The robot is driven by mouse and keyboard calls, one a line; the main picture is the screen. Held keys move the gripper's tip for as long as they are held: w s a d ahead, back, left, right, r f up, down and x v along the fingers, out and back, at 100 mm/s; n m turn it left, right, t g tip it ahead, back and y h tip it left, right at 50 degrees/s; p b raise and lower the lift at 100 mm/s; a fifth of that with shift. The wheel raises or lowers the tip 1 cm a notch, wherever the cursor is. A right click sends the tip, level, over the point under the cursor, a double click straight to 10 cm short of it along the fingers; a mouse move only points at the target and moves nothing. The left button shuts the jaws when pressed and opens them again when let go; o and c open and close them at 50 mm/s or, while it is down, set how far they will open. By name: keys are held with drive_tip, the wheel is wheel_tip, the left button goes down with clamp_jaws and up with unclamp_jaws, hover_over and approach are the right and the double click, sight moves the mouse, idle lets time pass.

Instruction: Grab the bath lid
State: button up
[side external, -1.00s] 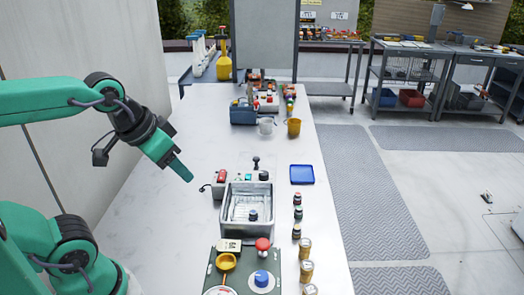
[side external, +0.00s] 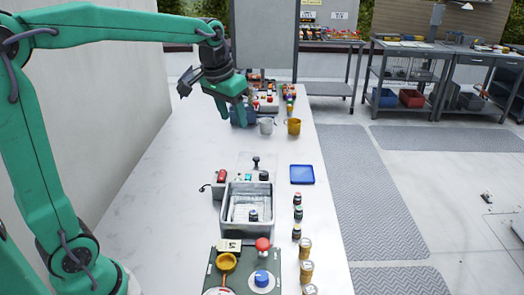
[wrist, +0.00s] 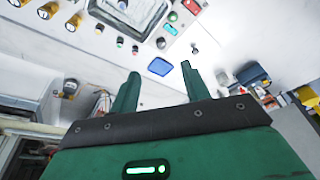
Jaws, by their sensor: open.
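The bath (side external: 233,231) is a grey metal box on the white table, with a dark knob-like item showing inside it. Behind it lies a faint, clear flat plate with an upright black knob (side external: 256,162), which looks like the bath lid. In the wrist view the knob (wrist: 194,48) shows right of the blue tray; the clear plate is hard to make out there. My gripper (side external: 235,112) is open and empty, raised above the table, farther back than the lid and apart from it. In the wrist view its two fingers (wrist: 160,72) are spread with nothing between them.
A blue tray (side external: 302,174) lies right of the lid. A grey mug (side external: 266,126), a yellow mug (side external: 294,127) and a blue box stand near my gripper. The table's left side is clear.

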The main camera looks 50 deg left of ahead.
drive_tip(key=w+a+f+g, duration=0.1)
drive_tip(key=w+a+f, duration=0.2)
drive_tip(key=w, duration=0.3)
drive_tip(key=w+a+f+g, duration=0.1)
drive_tip(key=w+a+f, duration=0.25)
drive_tip(key=w, duration=0.25)
drive_tip(key=n+g, duration=0.1)
approach(255, 158)
drive_tip(key=shift+d+f, duration=0.3)
drive_tip(key=shift+d, duration=0.15)
drive_tip(key=shift+w+a+f, duration=0.2)
drive_tip(key=shift+a+f, duration=0.05)
drive_tip(key=shift+f, duration=0.3)
drive_tip(key=shift+a+f, duration=0.15)
drive_tip(key=shift+f, duration=1.8)
drive_tip(key=shift+a+f, duration=0.15)
drive_tip(key=shift+f, duration=1.8)
drive_tip(key=shift+r, duration=0.1)
clamp_jaws()
wheel_tip(255, 158, up, 10)
